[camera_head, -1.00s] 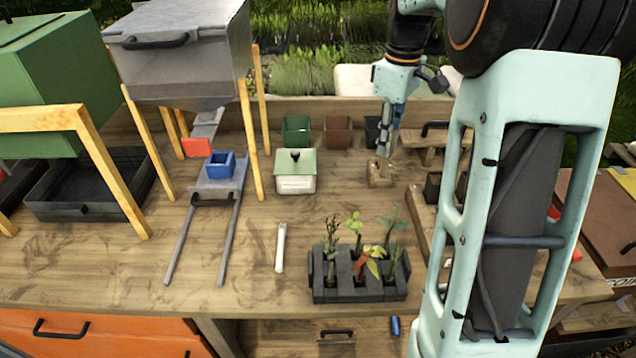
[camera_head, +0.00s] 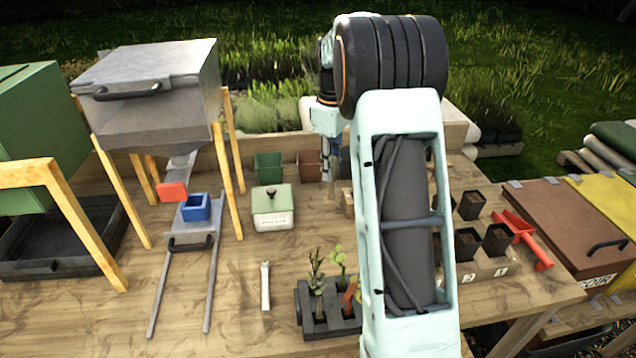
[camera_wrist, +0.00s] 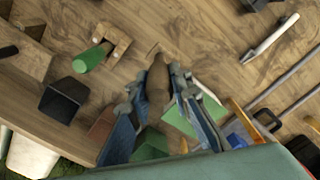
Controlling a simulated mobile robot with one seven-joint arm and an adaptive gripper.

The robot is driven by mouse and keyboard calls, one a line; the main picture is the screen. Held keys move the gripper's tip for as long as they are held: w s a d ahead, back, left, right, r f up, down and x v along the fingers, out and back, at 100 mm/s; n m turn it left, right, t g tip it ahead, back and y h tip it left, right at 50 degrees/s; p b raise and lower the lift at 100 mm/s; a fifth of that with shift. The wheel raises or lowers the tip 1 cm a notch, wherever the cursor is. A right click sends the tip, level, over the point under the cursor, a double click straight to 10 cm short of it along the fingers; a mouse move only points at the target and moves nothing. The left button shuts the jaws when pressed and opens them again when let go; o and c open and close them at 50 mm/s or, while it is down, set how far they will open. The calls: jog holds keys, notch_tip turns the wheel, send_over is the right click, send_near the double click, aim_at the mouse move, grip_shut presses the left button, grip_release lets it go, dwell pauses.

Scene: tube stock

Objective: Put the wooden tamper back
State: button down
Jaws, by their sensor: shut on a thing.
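My gripper (camera_wrist: 158,88) is shut on the wooden tamper (camera_wrist: 157,85), a brown rounded wooden piece between the blue-grey fingers in the wrist view. In the head view my gripper (camera_head: 331,160) is above the back of the bench, right of the green-lidded box. The tamper (camera_head: 330,182) is small there and points down. A wooden block (camera_wrist: 113,40) with an opening is left of the tamper in the wrist view, with a green-ended tool (camera_wrist: 93,56) at it. In the head view the wooden block (camera_head: 348,200) shows only an edge beside my arm.
A green-lidded box (camera_head: 272,208), a green pot (camera_head: 268,167) and a brown pot (camera_head: 308,165) stand close left of my gripper. A seedling tray (camera_head: 318,322) is in front, partly behind my arm. Bare bench lies around the white marker-like piece (camera_head: 265,285).

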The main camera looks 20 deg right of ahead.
jog(key=w+f+p, duration=0.2)
jog(key=w+f, duration=0.4)
jog(key=f, duration=0.3)
jog(key=shift+w+a+f, duration=0.35)
jog(key=shift+a+f, duration=0.05)
jog(key=shift+f, duration=0.15)
jog(key=c, duration=1.8)
grip_release()
jog(key=shift+o, duration=0.2)
notch_tip(320, 180, up, 12)
jog(key=shift+b, duration=0.4)
